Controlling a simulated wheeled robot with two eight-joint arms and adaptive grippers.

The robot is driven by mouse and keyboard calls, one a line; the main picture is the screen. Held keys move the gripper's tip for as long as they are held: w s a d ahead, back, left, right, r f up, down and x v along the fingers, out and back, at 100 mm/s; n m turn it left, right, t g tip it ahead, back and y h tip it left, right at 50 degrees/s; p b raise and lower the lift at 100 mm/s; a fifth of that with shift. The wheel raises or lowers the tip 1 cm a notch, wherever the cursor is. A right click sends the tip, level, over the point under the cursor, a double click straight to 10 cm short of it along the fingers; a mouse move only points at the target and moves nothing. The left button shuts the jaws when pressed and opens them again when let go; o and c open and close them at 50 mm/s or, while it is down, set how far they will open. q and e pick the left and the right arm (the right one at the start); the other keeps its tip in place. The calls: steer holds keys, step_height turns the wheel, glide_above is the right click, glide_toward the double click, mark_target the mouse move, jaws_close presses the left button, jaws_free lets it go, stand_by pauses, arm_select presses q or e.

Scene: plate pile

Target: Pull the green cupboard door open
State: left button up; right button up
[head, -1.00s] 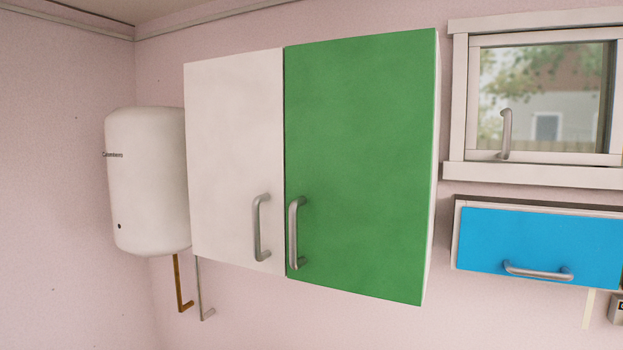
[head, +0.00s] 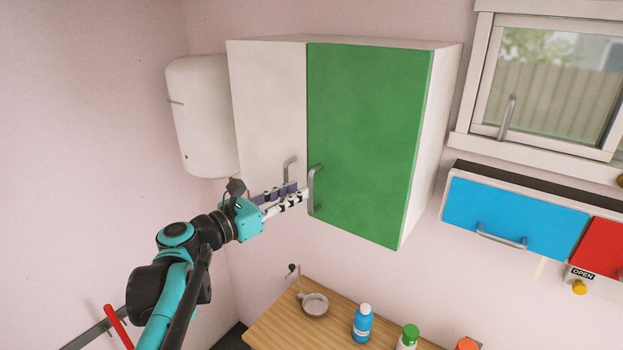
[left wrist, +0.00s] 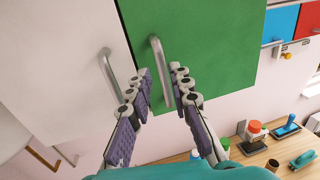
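The green cupboard door (head: 365,140) is closed, flush beside the white door (head: 268,110). Its grey bar handle (head: 312,190) stands upright near its lower left edge. My left gripper (head: 298,192) is at this handle, reaching in from the left. In the left wrist view my left gripper (left wrist: 161,73) is open, with one finger on each side of the green door's handle (left wrist: 160,68). Gaps show between fingers and bar; I cannot tell whether either touches it. The white door's handle (left wrist: 110,72) is just left of the left finger. My right gripper is not in view.
A white water heater (head: 200,115) hangs left of the cupboard. A wooden counter (head: 275,330) below carries a small pan (head: 315,304), a blue bottle (head: 362,325) and a green-capped jar (head: 408,338). A blue drawer front (head: 510,215) is at right. Space before the green door looks clear.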

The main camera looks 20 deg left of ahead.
mark_target(309, 186)
arm_select(q)
steer(key=x, duration=0.5)
steer(key=shift+w+d+p, duration=0.25)
steer(key=shift+p, duration=0.1)
jaws_close()
